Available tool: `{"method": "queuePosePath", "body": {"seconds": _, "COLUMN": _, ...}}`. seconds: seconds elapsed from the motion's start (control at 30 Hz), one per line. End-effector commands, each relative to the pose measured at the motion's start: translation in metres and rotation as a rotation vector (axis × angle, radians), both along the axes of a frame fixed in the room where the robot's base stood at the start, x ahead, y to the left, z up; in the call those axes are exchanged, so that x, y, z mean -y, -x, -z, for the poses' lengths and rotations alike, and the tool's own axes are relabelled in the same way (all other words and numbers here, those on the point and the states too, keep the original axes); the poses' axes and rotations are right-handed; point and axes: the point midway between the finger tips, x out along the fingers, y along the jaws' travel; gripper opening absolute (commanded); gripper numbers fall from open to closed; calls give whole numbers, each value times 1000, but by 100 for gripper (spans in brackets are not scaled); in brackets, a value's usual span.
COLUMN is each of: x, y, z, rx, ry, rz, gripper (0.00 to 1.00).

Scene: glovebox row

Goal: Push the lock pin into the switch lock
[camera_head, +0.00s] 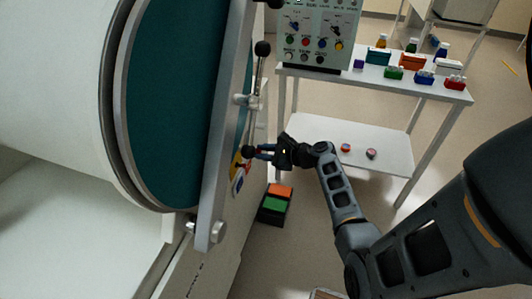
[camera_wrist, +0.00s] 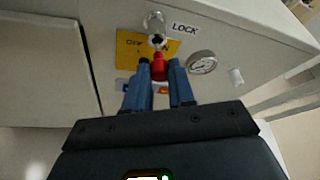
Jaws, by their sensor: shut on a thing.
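In the wrist view, the red lock pin (camera_wrist: 159,68) is between the two blue fingers of my gripper (camera_wrist: 159,64), which is shut on it. The switch lock shows just beyond the pin as a metal fitting (camera_wrist: 155,24) with a dark opening, on a yellow plate (camera_wrist: 130,48) beside a "LOCK" label. The pin's far end lines up with the fitting; whether it touches or has entered cannot be told. In the head view, my gripper (camera_head: 262,150) reaches left to the panel, where part of the yellow plate (camera_head: 237,170) shows. The pin is too small to make out there.
A round gauge (camera_wrist: 201,62) sits right of the lock. In the head view, a large round door (camera_head: 175,100) with a metal bar stands at left. A bin with orange and green compartments (camera_head: 275,203) is below my gripper. A white cart (camera_head: 360,140) stands behind.

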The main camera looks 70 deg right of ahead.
Motion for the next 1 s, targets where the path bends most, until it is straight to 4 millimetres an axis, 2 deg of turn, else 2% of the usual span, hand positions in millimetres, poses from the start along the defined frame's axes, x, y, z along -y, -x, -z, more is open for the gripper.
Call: {"method": "queuePosePath", "body": {"seconds": 1.0, "x": -2, "y": -23, "z": 0, "rx": 0, "ry": 0, "rz": 0, "gripper": 0}}
